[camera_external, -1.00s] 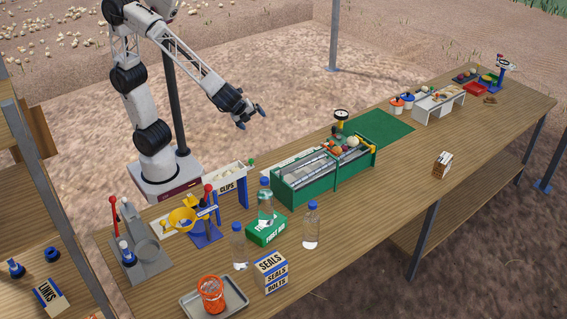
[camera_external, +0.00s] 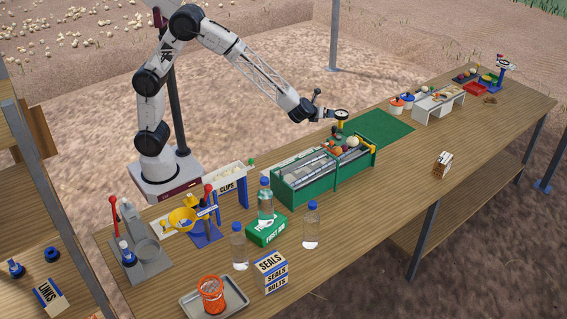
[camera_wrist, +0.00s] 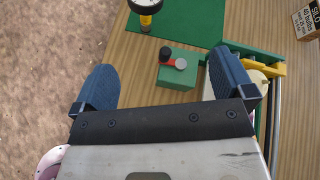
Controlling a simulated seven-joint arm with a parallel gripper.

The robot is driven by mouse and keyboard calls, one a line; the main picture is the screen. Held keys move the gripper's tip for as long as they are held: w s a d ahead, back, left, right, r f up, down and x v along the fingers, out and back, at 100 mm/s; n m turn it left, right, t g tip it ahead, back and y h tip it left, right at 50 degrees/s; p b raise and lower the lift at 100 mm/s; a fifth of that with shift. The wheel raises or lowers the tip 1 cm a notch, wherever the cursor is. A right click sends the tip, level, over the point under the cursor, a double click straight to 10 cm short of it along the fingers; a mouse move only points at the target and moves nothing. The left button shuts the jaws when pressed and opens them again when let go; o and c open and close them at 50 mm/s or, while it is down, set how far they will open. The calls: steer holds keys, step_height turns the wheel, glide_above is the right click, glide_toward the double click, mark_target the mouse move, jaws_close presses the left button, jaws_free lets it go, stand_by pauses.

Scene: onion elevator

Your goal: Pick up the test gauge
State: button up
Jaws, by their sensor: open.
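The test gauge (camera_external: 341,114) has a round white dial with a dark rim on a yellow stem. It stands upright at the back edge of the bench, by the green mat. In the wrist view the gauge (camera_wrist: 146,5) is at the top, partly cut off, beyond my fingertips and left of centre. My gripper (camera_external: 324,104) is just left of the gauge in the external view, close to it. In the wrist view my gripper (camera_wrist: 162,65) has its two blue fingers spread wide with nothing held.
A green box with red and black knobs (camera_wrist: 178,70) lies between the fingers in the wrist view. The green conveyor (camera_external: 300,190) with vegetables stands in front of my gripper. The green mat (camera_external: 385,127) is mostly clear. Bottles and a first aid box (camera_external: 267,230) are nearer left.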

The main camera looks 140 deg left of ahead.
mark_target(341, 113)
steer(key=s+a+f+m, duration=0.1)
steer(key=s+a+f, duration=0.1)
steer(key=a, duration=0.4)
steer(key=s+a+f+m+y, duration=0.1)
steer(key=s+a+f+m, duration=0.1)
steer(key=a+f, duration=0.3)
steer(key=shift+s+a, duration=0.2)
steer(key=shift+a, duration=0.45)
steer(key=shift+f, duration=0.1)
steer(key=shift+x, duration=1.25)
steer(key=shift+a, duration=0.1)
steer(key=shift+s+x, duration=0.15)
steer(key=shift+x, duration=1.1)
steer(key=shift+s+x, duration=0.15)
steer(key=shift+x, duration=1.15)
steer(key=shift+f, duration=0.1)
steer(key=c, duration=0.9)
